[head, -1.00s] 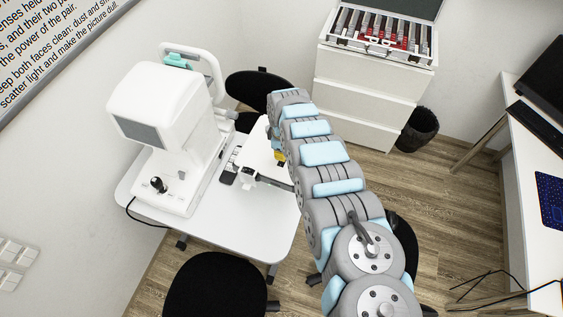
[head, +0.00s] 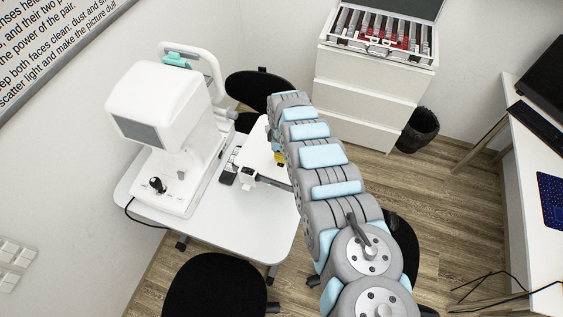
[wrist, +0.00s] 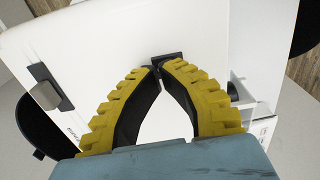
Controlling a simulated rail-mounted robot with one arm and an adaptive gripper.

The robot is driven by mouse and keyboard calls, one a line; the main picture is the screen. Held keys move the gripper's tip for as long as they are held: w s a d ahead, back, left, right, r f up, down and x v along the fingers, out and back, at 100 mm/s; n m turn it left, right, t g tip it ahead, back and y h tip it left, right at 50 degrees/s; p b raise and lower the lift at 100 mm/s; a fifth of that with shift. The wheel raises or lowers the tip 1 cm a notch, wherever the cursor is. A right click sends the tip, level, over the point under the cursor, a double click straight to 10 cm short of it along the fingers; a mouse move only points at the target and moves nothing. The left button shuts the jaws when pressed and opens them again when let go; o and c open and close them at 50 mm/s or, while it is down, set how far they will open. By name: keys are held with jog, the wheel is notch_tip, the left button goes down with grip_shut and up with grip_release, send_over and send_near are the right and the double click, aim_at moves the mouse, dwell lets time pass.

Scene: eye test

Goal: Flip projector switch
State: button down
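The projector, a white box (head: 258,158), stands on the white table, partly hidden behind my arm in the head view. In the wrist view its white face (wrist: 105,50) fills much of the picture. A small black switch-like part (wrist: 170,57) sits on or at the edge of that face. My gripper (wrist: 164,66) has yellow ribbed fingers with black inner pads, and the tips come together right at this black part. I cannot tell if they touch it. Nothing shows between the fingers. In the head view only a bit of yellow finger shows.
A large white eye-test machine (head: 160,105) with a black joystick stands on the left of the table (head: 232,225). Black chairs (head: 215,285) stand around the table. A drawer cabinet (head: 365,90) with an open lens case is behind. A desk (head: 530,205) is at right.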

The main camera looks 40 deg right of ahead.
jog(key=shift+f+b, duration=0.65)
jog(key=shift+f, duration=0.2)
dwell(0.5)
jog(key=shift+r, duration=0.15)
jog(key=shift+r+p, duration=3.15)
jog(key=shift+r, duration=0.3)
